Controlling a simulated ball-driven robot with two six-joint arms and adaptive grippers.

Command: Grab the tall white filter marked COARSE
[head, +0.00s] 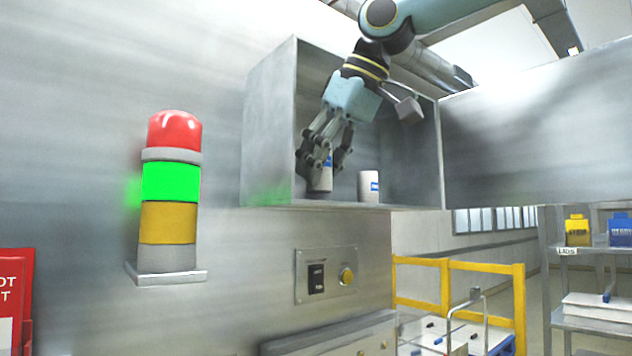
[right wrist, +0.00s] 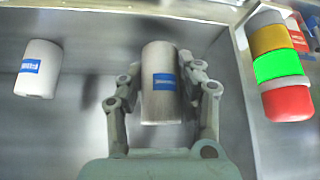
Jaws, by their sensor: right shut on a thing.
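A white cylindrical filter (head: 321,181) with a blue label stands at the left in the open metal box. My right gripper (head: 324,160) reaches in from above and is shut on it. In the right wrist view this filter (right wrist: 161,100) lies between the two fingers, its label facing the camera. A second white filter (head: 368,187) with a blue label stands apart to its right on the box floor; it is at the left of the right wrist view (right wrist: 37,72). The label words are too small to read. My left gripper is not in view.
The box's side wall (head: 268,125) stands close left of the gripper. An open door panel (head: 540,135) extends right. A signal tower (head: 170,200) with its green lamp lit stands left of the box. A shelf rack (head: 590,250) is at the far right.

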